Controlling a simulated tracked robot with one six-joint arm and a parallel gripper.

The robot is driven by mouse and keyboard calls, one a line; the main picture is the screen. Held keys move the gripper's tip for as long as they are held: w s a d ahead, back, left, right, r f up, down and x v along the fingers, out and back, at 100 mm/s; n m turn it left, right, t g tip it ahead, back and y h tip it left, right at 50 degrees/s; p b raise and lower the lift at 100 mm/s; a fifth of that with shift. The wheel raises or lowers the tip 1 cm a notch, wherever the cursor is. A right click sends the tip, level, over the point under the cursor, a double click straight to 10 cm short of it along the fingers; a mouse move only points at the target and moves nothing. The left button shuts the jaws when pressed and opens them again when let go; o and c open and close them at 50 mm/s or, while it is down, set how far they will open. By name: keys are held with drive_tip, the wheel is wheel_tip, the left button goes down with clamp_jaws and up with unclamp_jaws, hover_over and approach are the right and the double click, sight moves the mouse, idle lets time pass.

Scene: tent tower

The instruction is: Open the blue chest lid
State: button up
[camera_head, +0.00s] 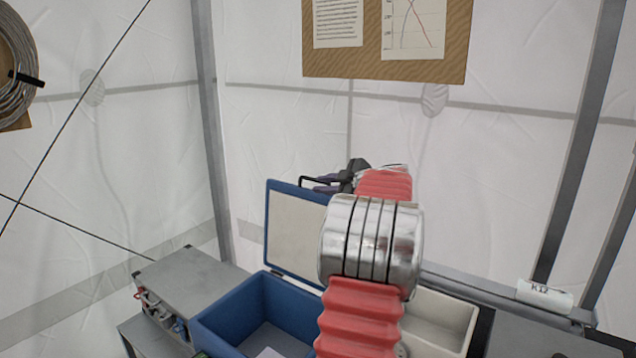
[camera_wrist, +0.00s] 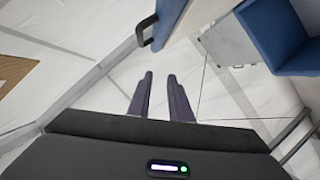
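The blue chest (camera_head: 215,327) stands at the lower middle of the head view, and part of it shows at the upper right of the wrist view (camera_wrist: 262,25). Its lid (camera_head: 293,228) stands raised, roughly upright, with its pale inner face showing. The lid's dark handle (camera_wrist: 147,31) is at its edge in the wrist view. My gripper (camera_wrist: 160,76) is open, with two dark purple fingers apart and nothing between them. The handle is beyond the fingertips, apart from them. In the head view my arm covers the right part of the lid and chest.
A white bin (camera_head: 440,318) stands right of the chest, partly behind my arm. A grey cabinet (camera_head: 185,278) is to the left. A white cylinder marked K12 (camera_head: 544,294) lies at the right. A pinboard (camera_head: 345,66) hangs on the tent wall.

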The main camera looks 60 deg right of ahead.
drive_tip(key=s+d+h, duration=0.1)
drive_tip(key=s+d, duration=0.3)
drive_tip(key=s, duration=0.1)
drive_tip(key=shift+d+f, duration=0.15)
drive_tip(key=shift+d, duration=0.1)
drive_tip(key=shift+w, duration=0.15)
drive_tip(key=x, duration=1.3)
drive_tip(key=shift+w+d, duration=0.25)
drive_tip(key=shift+c, duration=0.4)
clamp_jaws()
drive_tip(key=shift+f, duration=0.1)
